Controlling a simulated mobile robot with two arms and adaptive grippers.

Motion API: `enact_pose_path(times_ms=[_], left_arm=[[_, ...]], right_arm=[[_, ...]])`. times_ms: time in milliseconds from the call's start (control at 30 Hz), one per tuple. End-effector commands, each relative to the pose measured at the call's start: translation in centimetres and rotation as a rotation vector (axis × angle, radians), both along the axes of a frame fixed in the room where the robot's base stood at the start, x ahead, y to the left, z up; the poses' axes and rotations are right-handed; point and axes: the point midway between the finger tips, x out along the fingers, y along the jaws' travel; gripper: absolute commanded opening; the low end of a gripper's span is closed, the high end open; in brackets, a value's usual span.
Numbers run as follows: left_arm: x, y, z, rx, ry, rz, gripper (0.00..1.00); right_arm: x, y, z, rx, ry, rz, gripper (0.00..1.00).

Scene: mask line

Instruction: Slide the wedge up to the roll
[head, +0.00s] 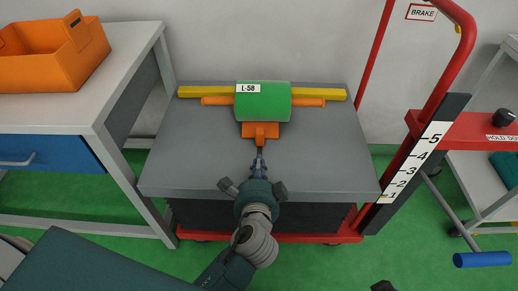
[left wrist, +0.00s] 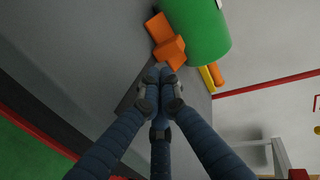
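The green roll (head: 263,106), labelled L-58, lies across the grey top of the cart (head: 190,150), with its orange core showing at both ends. The orange wedge (head: 260,130) sits in front of the roll's middle, very close to it; I cannot tell if they touch. My left gripper (head: 259,154) points at the wedge's near end from the front. In the left wrist view its fingers (left wrist: 162,72) are together, with the tips at the wedge (left wrist: 170,50) and nothing visible between them. A dark part at the bottom edge (head: 383,286) may be my right gripper; its fingers are hidden.
A yellow bar (head: 205,91) lies behind the roll. A table with an orange crate (head: 60,62) is at the left. The cart top is clear on both sides of my gripper.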

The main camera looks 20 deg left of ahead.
Motion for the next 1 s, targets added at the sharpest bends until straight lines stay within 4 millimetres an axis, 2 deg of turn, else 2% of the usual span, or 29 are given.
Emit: enact_pose_path(times_ms=[100, 300, 500, 833, 1000], left_arm=[[2.5, 0.7, -0.8, 0.002, -0.004, 0.0, 0.0], [5.2, 1.5, -0.8, 0.001, -0.003, -0.001, 0.0], [6.3, 1.9, -0.8, 0.0, -0.002, -0.001, 0.0], [6.4, 1.9, -0.8, 0.0, -0.001, -0.001, 0.0], [8.7, 2.4, -0.5, 0.003, -0.002, -0.002, 0.0]], right_arm=[[-0.1, 0.0, -0.5, -0.001, 0.0, 0.0, 0.51], [-0.1, 0.0, -0.8, -0.001, 0.0, 0.0, 0.51], [-0.1, 0.0, -1.0, -0.001, 0.0, 0.0, 0.51], [-0.1, 0.0, -0.9, 0.0, 0.0, 0.0, 0.51], [-0.1, 0.0, -0.1, 0.0, 0.001, 0.0, 0.51]])
